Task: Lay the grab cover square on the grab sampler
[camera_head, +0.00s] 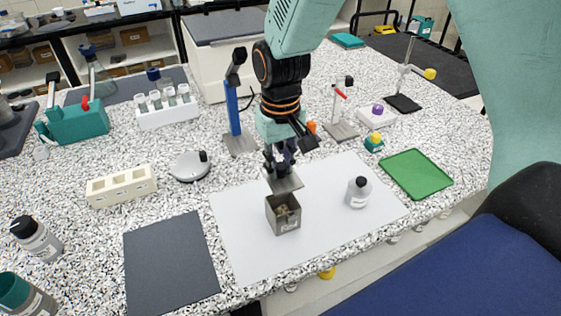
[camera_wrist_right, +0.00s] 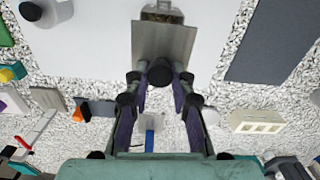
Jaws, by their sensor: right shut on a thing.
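The grab sampler (camera_head: 284,218) is a grey metal open-topped box with brown material inside, standing on the white sheet in the head view. Its edge also shows at the top of the wrist view (camera_wrist_right: 162,12), partly hidden by the cover. The grab cover (camera_head: 287,183) is a flat grey metal plate with a dark round knob. My right gripper (camera_head: 281,163) is shut on the knob and holds the cover above the sampler's far side. The cover fills the upper middle of the wrist view (camera_wrist_right: 164,43). My left gripper is not in view.
A white-capped-off bottle with a dark lid (camera_head: 358,192) stands right of the sampler on the white sheet (camera_head: 245,245). A dark mat (camera_head: 170,262) lies to the left, a green tray (camera_head: 416,173) to the right. A blue stand (camera_head: 235,110) rises behind, left of my arm.

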